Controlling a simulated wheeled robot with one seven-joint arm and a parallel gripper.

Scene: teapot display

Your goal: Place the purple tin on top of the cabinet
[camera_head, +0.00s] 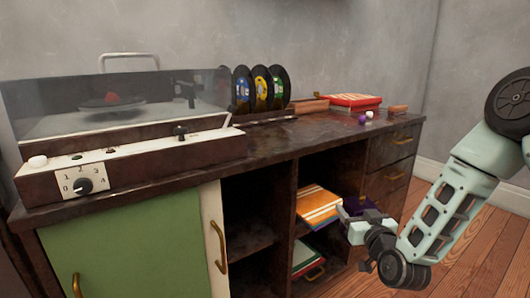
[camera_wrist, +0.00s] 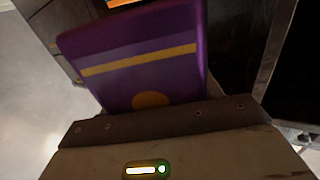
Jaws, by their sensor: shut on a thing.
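The purple tin (camera_wrist: 140,62) fills the middle of the wrist view, a flat purple piece with a yellow stripe and a yellow round mark. In the head view only a bit of purple (camera_head: 362,203) shows behind my gripper (camera_head: 350,222). My gripper is shut on the tin, in front of the cabinet's open shelves and below its top. The cabinet (camera_head: 310,137) has a dark, worn wooden top. The tin's lower end is hidden by the gripper in the wrist view.
A record player (camera_head: 120,150) with a clear lid takes up the left of the top. Upright records (camera_head: 260,88), a red book stack (camera_head: 352,101) and small purple and white balls stand toward the back. The front middle of the top is clear. An orange striped book (camera_head: 318,205) lies on a shelf.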

